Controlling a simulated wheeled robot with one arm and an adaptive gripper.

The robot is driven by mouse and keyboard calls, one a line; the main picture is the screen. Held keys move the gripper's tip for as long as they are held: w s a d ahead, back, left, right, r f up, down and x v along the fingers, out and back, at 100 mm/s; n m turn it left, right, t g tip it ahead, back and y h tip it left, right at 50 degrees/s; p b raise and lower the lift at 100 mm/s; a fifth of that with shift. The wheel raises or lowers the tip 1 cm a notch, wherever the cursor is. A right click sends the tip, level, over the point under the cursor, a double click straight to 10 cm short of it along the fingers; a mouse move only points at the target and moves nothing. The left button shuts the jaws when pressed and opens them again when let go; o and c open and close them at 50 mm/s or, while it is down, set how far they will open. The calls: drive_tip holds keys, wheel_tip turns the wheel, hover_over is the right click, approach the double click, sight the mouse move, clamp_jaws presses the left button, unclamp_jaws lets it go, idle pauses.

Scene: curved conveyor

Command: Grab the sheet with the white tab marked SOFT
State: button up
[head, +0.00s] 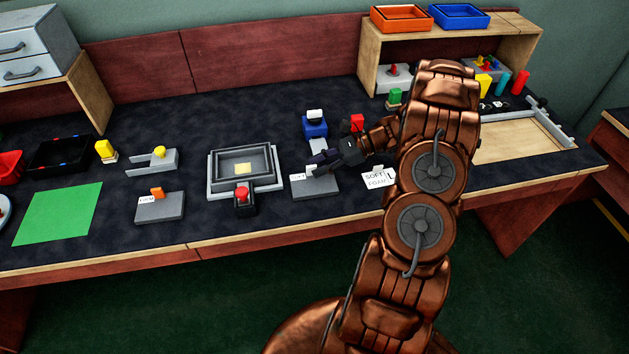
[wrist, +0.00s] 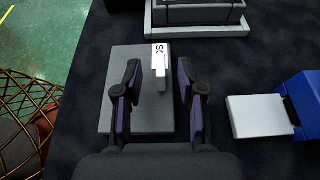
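The grey sheet (head: 318,188) lies flat near the table's front edge. In the wrist view the sheet (wrist: 122,72) carries a white label (wrist: 159,50) reading "SO", the rest hidden, and a pale upright tab (wrist: 161,78). My gripper (wrist: 158,70) is open, with one finger on each side of the tab and a gap on both sides. In the head view my gripper (head: 316,164) is above the sheet's back part and hides some of it. How high the fingertips are above the sheet I cannot tell.
Another grey sheet (head: 170,211) with an orange tab (head: 157,192) lies to the left. A grey tray (head: 214,178) with a red-knobbed device (head: 242,197) stands between them. A blue block (head: 315,128) stands behind. A card (head: 378,179) reading "SOFT FOAM" lies at right.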

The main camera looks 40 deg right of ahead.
drive_tip(key=shift+x, duration=1.25)
drive_tip(key=shift+c, duration=0.2)
clamp_jaws()
